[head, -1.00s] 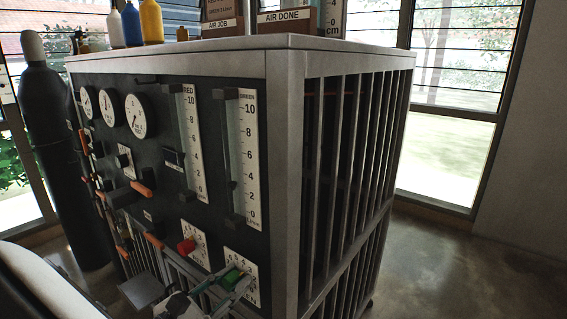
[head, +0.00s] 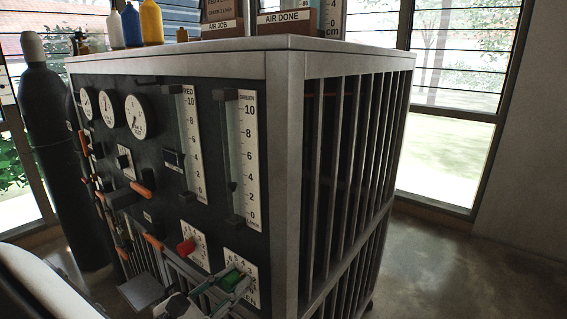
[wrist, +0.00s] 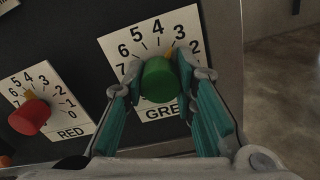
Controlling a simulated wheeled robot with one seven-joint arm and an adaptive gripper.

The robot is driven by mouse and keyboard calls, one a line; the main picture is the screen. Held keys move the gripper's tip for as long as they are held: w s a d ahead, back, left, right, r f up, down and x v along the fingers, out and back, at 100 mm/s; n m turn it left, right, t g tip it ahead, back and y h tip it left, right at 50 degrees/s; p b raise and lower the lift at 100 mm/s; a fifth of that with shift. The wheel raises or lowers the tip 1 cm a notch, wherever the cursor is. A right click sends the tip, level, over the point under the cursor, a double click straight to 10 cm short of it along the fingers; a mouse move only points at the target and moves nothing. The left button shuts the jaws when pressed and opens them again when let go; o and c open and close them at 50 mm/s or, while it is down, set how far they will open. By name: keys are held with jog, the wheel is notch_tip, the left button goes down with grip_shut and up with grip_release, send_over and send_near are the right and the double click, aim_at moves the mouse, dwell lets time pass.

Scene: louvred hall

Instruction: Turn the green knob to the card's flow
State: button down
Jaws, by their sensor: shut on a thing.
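The green knob (wrist: 160,80) sits on its white numbered dial plate (wrist: 116,46) in the wrist view. Its yellow pointer stands between 4 and 3, nearer 3. In the head view the green knob (head: 231,280) shows at the panel's lower right. My gripper (wrist: 166,84) is shut on the knob, one finger on each side. The green flow tube (head: 233,150) stands above, with its dark float near 3. The task card (head: 221,14) on top, in the AIR JOB holder, is cut off at the top; a line about green is too small to read surely.
The red knob (wrist: 30,117) is left of the green one, close to my gripper. Orange-handled levers (head: 141,188) and round gauges (head: 135,116) are farther left. The AIR DONE holder (head: 287,20) stands on top. Open floor lies right of the cabinet.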

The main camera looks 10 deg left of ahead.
jog(key=c, duration=1.2)
grip_release()
jog(key=shift+p+v, duration=1.05)
jog(key=shift+v, duration=2.45)
notch_tip(320, 180, up, 10)
